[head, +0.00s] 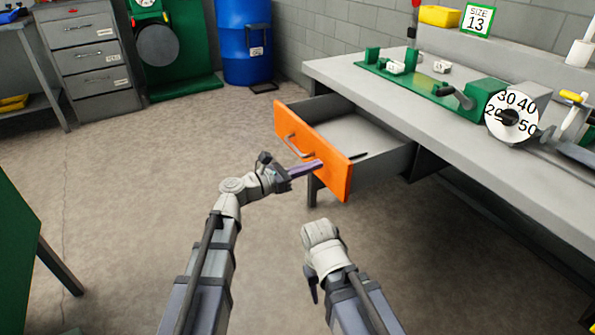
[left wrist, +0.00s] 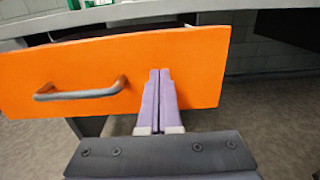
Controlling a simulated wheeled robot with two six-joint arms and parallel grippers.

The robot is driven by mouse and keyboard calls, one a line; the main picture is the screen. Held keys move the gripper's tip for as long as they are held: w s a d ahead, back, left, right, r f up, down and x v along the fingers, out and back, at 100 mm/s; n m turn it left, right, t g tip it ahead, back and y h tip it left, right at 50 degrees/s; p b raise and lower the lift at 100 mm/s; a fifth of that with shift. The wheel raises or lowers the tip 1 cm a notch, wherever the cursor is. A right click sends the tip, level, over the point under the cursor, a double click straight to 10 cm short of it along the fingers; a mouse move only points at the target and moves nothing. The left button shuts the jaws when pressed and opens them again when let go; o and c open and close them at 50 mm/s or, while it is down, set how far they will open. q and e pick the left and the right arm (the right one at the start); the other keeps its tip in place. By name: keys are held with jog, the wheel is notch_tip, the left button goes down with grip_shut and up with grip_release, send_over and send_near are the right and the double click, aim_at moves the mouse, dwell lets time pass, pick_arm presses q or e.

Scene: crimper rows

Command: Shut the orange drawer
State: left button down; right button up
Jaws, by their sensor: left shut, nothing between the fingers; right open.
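The orange drawer (head: 333,170) stands pulled out from under the grey workbench, its inside open to view. Its orange front has a grey bar handle (head: 297,146), which also shows in the left wrist view (left wrist: 80,92). My left gripper (head: 319,164) is shut and empty, its purple fingers pointing at the orange front (left wrist: 200,60), to the right of the handle. The fingertips (left wrist: 160,71) are at or very near the face; I cannot tell whether they touch. My right gripper (head: 312,288) hangs low in front, apart from the drawer, mostly hidden by its wrist.
The workbench (head: 440,110) carries a green crimper with a dial (head: 512,116). A small dark item (head: 358,155) lies in the drawer. A grey cabinet (head: 90,55) and blue barrel (head: 243,40) stand at the back. The floor left of the drawer is clear.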

pick_arm(q)
jog(key=shift+w+d, duration=0.3)
jog(key=shift+d, duration=0.25)
jog(key=x, duration=2.2)
jog(key=shift+w+d, duration=0.1)
jog(key=shift+w, duration=0.05)
pick_arm(e)
jog(key=shift+a, duration=0.1)
pick_arm(q)
jog(key=shift+w+d+r, duration=0.1)
jog(key=shift+s+a, duration=0.35)
jog(key=shift+a, duration=0.05)
jog(key=v, duration=1.4)
jog(key=shift+d+f, duration=0.1)
jog(key=shift+f, duration=0.1)
pick_arm(e)
jog(key=shift+w+a, duration=0.1)
jog(key=shift+a, duration=0.4)
